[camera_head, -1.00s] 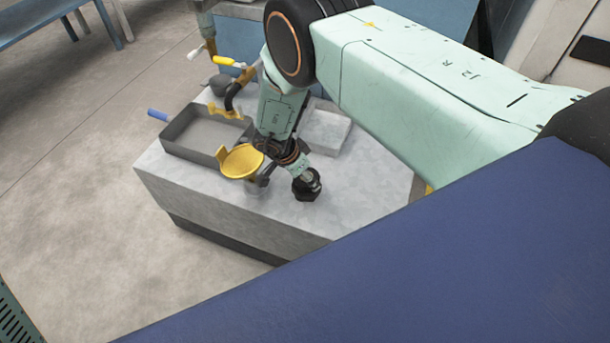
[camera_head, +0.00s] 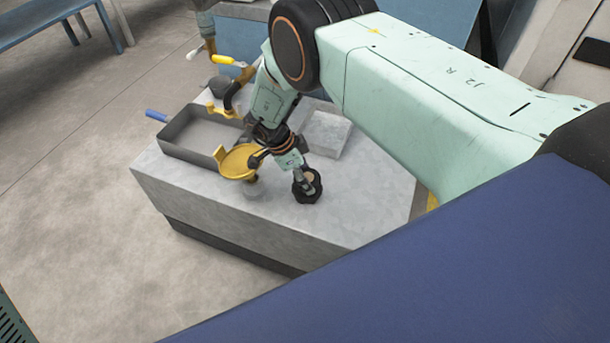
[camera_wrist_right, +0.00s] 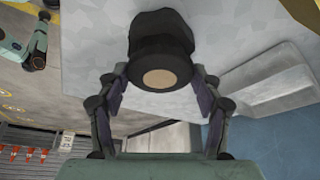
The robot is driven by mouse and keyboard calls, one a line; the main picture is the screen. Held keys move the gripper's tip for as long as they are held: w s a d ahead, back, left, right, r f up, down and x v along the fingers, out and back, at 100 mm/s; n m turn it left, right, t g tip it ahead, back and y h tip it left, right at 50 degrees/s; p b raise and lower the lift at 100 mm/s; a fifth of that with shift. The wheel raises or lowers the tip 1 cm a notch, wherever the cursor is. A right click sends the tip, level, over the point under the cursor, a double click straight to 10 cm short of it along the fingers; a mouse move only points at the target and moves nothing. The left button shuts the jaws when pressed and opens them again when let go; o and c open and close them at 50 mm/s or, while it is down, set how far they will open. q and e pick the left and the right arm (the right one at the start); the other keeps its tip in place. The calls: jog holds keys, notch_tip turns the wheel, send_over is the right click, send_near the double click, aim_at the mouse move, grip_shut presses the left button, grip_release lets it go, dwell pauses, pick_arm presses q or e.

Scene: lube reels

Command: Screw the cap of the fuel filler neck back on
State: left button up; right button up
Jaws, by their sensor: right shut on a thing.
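A dark, lobed cap-like piece with a tan round face (camera_head: 312,197) is at the front right of the grey block's top in the head view. In the right wrist view this dark cap (camera_wrist_right: 160,35) fills the top middle, its tan disc facing the camera. My right gripper (camera_head: 303,180) comes down on it from the upper left, tilted, and is shut on it. My left gripper is not in view.
A yellow dish-shaped piece (camera_head: 238,163) stands just left of my gripper, over a short grey cylinder (camera_head: 254,190). A grey open tray (camera_head: 182,158) and a pale shallow tray (camera_head: 328,138) lie behind.

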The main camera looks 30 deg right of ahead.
jog(key=shift+w+d+f+m+g+b, duration=0.1)
jog(key=shift+m+g+b, duration=0.1)
jog(key=shift+m+b, duration=0.35)
jog(key=shift+w+d+m+g+b, duration=0.1)
jog(key=shift+m+g+b, duration=0.1)
jog(key=shift+m+b, duration=0.35)
jog(key=shift+m+g+y+b, duration=0.4)
jog(key=shift+m+b, duration=0.4)
jog(key=shift+m, duration=0.6)
jog(key=o, duration=1.3)
jog(key=shift+s+a, duration=0.1)
jog(key=shift+o, duration=0.8)
